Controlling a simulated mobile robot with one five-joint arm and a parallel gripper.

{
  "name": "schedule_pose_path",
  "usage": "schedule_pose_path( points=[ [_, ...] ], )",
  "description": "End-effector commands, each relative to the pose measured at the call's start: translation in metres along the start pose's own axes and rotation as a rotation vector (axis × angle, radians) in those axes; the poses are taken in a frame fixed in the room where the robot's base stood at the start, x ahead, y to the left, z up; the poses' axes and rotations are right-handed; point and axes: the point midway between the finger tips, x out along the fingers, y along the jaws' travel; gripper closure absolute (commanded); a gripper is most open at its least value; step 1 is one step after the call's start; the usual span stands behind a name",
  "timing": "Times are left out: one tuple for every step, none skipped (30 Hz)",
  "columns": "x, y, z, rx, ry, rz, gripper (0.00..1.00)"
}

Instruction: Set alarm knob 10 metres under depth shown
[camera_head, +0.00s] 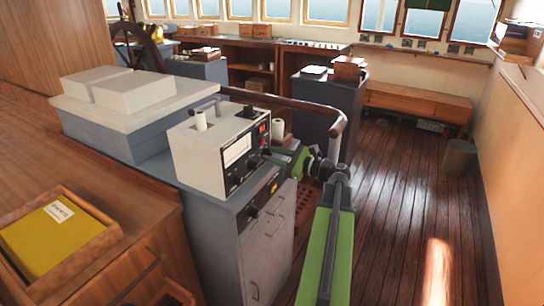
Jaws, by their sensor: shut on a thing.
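The depth instrument is a white box (195,150) with a dark front panel, standing on a grey cabinet (222,215). Its panel has a pale display (237,150), a red spot at the upper right and several dark knobs. The depth reading is too small to make out. My gripper (268,155) reaches in from the right, in front of the right side of the panel. It is shut on a small knob there, which the jaws mostly hide. The knob's scale and pointer cannot be read.
A dark handrail (300,106) curves behind the instrument and down near my arm. A wooden tray (98,236) with a yellow book lies on the counter at the lower left. A bin (459,158) stands by the right wall. The wooden floor right of my arm is clear.

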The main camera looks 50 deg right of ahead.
Motion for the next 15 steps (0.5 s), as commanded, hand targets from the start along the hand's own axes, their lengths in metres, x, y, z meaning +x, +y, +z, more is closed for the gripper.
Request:
schedule_pose_path(
  points=[
    [-0.0004, 0.0018, -0.0010, 0.042, 0.003, 0.005, 1.00],
    [-0.0003, 0.0018, -0.0010, 0.071, 0.003, 0.005, 1.00],
    [-0.0003, 0.0019, -0.0010, 0.109, 0.003, 0.005, 1.00],
    [-0.0003, 0.0019, -0.0011, 0.137, 0.004, 0.005, 1.00],
    [-0.0003, 0.0020, -0.0010, 0.164, 0.004, 0.005, 1.00],
    [-0.0003, 0.0020, -0.0010, 0.201, 0.004, 0.005, 1.00],
    [-0.0003, 0.0020, -0.0011, 0.228, 0.004, 0.005, 1.00],
    [-0.0002, 0.0020, -0.0011, 0.254, 0.004, 0.005, 1.00],
    [-0.0002, 0.0021, -0.0011, 0.288, 0.004, 0.005, 1.00],
    [-0.0002, 0.0021, -0.0011, 0.312, 0.004, 0.005, 1.00],
    [-0.0002, 0.0022, -0.0011, 0.336, 0.004, 0.005, 1.00],
    [-0.0002, 0.0022, -0.0011, 0.367, 0.004, 0.005, 1.00],
    [-0.0002, 0.0022, -0.0011, 0.390, 0.005, 0.005, 1.00],
    [-0.0002, 0.0023, -0.0011, 0.411, 0.005, 0.005, 1.00],
    [-0.0001, 0.0023, -0.0011, 0.437, 0.005, 0.006, 1.00]
  ],
)
